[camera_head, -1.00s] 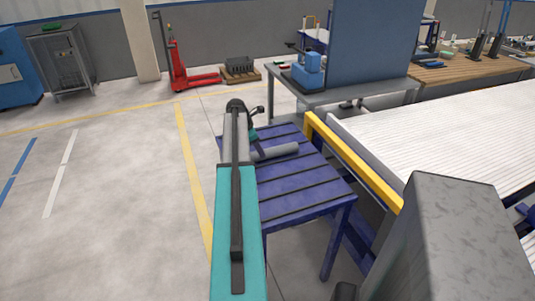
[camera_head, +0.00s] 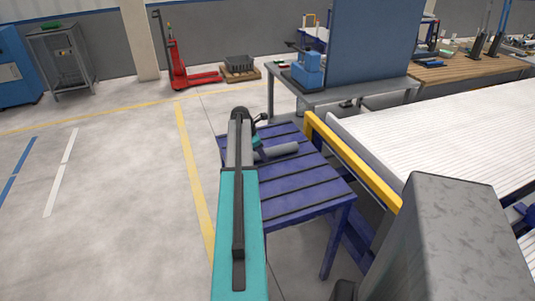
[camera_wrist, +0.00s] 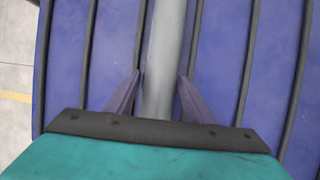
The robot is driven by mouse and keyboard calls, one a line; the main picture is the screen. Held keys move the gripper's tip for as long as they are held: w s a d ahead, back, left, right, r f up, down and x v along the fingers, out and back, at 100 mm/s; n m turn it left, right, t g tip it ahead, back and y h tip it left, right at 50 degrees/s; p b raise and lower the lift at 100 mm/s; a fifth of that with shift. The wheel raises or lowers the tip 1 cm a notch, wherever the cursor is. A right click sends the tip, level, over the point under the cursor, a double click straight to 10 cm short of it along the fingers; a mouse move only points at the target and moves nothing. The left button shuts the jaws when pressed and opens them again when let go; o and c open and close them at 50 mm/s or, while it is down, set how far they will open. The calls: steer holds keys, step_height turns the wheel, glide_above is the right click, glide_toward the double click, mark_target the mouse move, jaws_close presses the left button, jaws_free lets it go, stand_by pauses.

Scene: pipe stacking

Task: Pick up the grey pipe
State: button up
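The grey pipe (camera_head: 280,149) lies on the blue slatted table (camera_head: 295,190), near its far side. In the wrist view the pipe (camera_wrist: 168,40) runs from the top edge down between my fingers, and its near end is hidden behind my gripper's body. My gripper (camera_wrist: 159,76) is open, with one finger on each side of the pipe. A narrow gap shows at the left finger; the right fingertip looks very close to the pipe, and I cannot tell whether it touches. In the head view my arm hides part of the gripper.
A yellow rail (camera_head: 355,163) and a white-slatted conveyor (camera_head: 450,125) stand right of the table. A grey bench (camera_head: 345,97) with a blue machine (camera_head: 307,70) is behind it. Open floor (camera_head: 120,190) lies to the left. A red pallet jack (camera_head: 180,75) stands far back.

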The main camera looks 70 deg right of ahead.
steer(key=c, duration=0.9)
steer(key=shift+o, duration=0.2)
steer(key=shift+r, duration=0.15)
steer(key=shift+r+b, duration=0.35)
steer(key=shift+r, duration=0.85)
steer(key=s+a, duration=0.2)
steer(key=a, duration=0.2)
steer(key=s+a+r+b, duration=0.1)
steer(key=s+a, duration=0.2)
steer(key=a, duration=0.2)
steer(key=s+a+r+b, duration=0.1)
steer(key=s+a, duration=0.2)
steer(key=a, duration=0.1)
steer(key=shift+s+a+r, duration=0.15)
steer(key=shift+s+a, duration=0.05)
steer(key=shift+a, duration=0.1)
